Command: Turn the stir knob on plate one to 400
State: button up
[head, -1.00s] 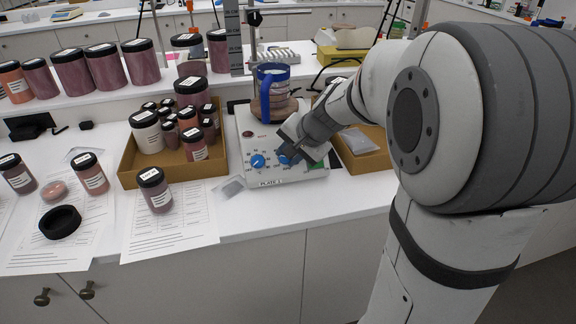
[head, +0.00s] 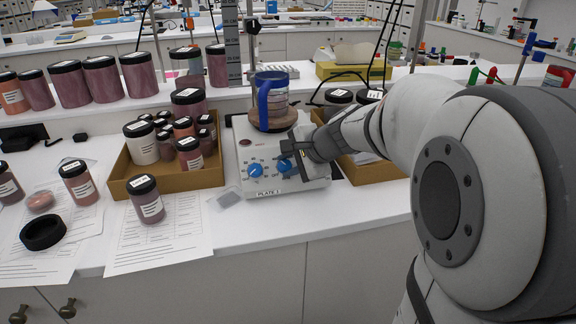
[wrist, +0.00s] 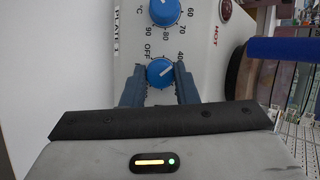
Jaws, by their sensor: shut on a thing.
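Plate one (head: 243,150) is a white hotplate labelled PLATE 1, with two blue knobs on its front panel. The left knob (head: 255,169) is the one with the °C scale; in the wrist view it shows at the top (wrist: 164,11). The stir knob (head: 284,165) is the right one; in the wrist view it shows (wrist: 160,73) between my fingers, with OFF and a partly hidden number starting 40 printed near it. A pale pointer mark on it slants up and right. My gripper (wrist: 158,82) is shut on the stir knob. The exact setting is hard to read.
A beaker with a blue handle (head: 274,100) stands on the plate's top. A cardboard tray (head: 185,182) of jars is left of the plate, and another tray (head: 375,172) is at its right. A jar (head: 146,200) stands on papers in front.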

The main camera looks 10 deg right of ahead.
dwell(0.3)
jog(key=o, duration=1)
jog(key=p+v, duration=0.1)
jog(key=v, duration=0.7)
jog(key=s+a+f+n+g+h+p, duration=0.1)
jog(key=s+n+g+h+p, duration=0.1)
jog(key=s+n+p, duration=0.3)
jog(key=s+a+f+n+g+h+p, duration=0.1)
jog(key=s+a+n+g+h+p, duration=0.1)
jog(key=s+n, duration=0.7)
jog(key=s+g+h+p, duration=0.1)
jog(key=s+p, duration=0.1)
jog(key=s, duration=0.2)
jog(key=shift+f+p, duration=0.15)
jog(key=shift+p, duration=0.2)
